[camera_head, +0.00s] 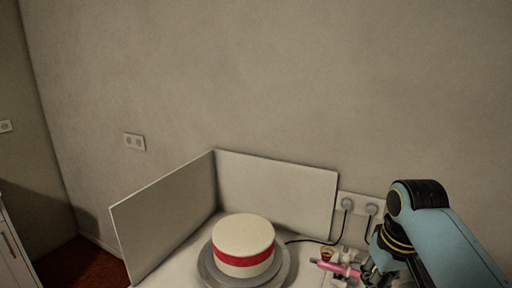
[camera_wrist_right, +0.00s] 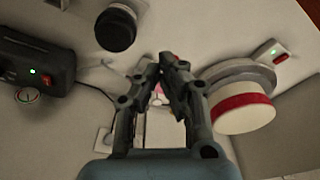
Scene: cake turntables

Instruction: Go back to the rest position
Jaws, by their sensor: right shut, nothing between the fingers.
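A white cake with a red band (camera_head: 243,262) sits on a grey round turntable (camera_head: 208,270) at the bottom middle of the head view. In the right wrist view the cake (camera_wrist_right: 243,114) and turntable (camera_wrist_right: 232,70) are at the right, beside my gripper. My right gripper (camera_wrist_right: 168,60) is shut and empty, its fingertips close together. In the head view it (camera_head: 370,274) is at the lower right, right of the cake and near a pink tool (camera_head: 336,268). Part of the pink tool (camera_wrist_right: 157,93) shows between the finger links in the wrist view. My left gripper is not in view.
White panels (camera_head: 277,190) stand behind and left of the cake. Wall sockets (camera_head: 359,206) with plugs and a black cable are at the back right. The wrist view shows a black device (camera_wrist_right: 36,62) with a gauge, a black round object (camera_wrist_right: 116,27) and a small switch box (camera_wrist_right: 272,52).

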